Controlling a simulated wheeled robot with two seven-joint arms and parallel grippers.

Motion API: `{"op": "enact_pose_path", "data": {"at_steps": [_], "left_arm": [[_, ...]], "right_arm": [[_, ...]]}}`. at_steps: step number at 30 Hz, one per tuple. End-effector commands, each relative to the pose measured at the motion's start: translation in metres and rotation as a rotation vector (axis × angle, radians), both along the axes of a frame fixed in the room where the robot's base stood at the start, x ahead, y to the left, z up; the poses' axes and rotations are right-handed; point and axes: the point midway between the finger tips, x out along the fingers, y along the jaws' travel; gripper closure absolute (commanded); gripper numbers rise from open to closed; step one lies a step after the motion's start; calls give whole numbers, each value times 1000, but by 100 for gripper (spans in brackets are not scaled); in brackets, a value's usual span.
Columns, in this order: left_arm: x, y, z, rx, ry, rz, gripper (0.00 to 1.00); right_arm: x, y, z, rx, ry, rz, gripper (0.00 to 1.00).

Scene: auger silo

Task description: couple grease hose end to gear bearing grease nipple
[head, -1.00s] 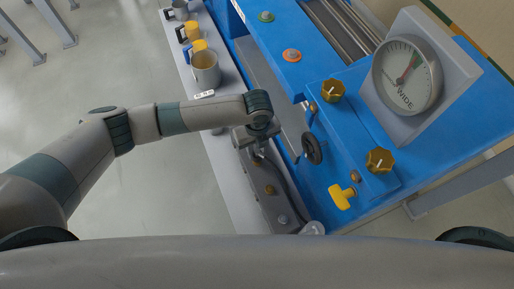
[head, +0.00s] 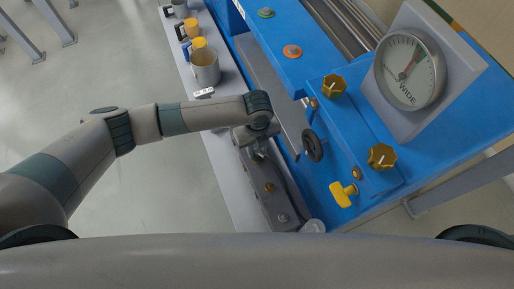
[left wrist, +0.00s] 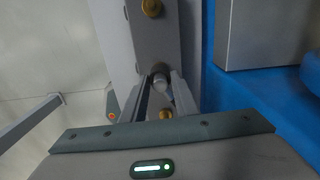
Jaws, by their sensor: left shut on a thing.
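My left gripper (head: 257,153) reaches down over a grey gear housing (head: 262,205) on the ledge beside the blue machine. In the left wrist view its two fingers (left wrist: 161,92) are shut on a small grey cylindrical piece, which looks like the grease hose end (left wrist: 160,77). A brass nipple (left wrist: 166,114) shows between the fingers, nearer the palm. Another brass fitting (left wrist: 152,8) shows at the top of that view. In the head view a brass nipple (head: 269,187) and a grey fitting (head: 283,217) sit on the housing. I cannot tell whether the hose end touches a nipple. My right gripper is out of view.
The blue machine (head: 350,150) stands close on the right, with a black handwheel (head: 312,145), a yellow handle (head: 342,194), brass knobs and a dial gauge (head: 410,70). A metal mug (head: 205,68) and other cups stand farther along the ledge.

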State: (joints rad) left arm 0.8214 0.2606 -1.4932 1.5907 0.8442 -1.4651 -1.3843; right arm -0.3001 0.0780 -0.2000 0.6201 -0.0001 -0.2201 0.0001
Motion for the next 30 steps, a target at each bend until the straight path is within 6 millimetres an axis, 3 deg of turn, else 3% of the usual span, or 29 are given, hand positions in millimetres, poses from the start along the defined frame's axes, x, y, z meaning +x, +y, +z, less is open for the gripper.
{"op": "enact_pose_path", "data": {"at_steps": [2,3,6,20,30], "left_arm": [[0,0,-1,0,0,0,100],[0,0,-1,0,0,0,71],[0,0,-1,0,0,0,51],[0,0,5,0,-1,1,51],[1,0,49,-2,-3,-2,51]], "right_arm": [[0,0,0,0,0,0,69],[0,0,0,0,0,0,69],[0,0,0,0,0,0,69],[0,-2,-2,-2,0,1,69],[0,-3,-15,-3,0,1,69]]}}
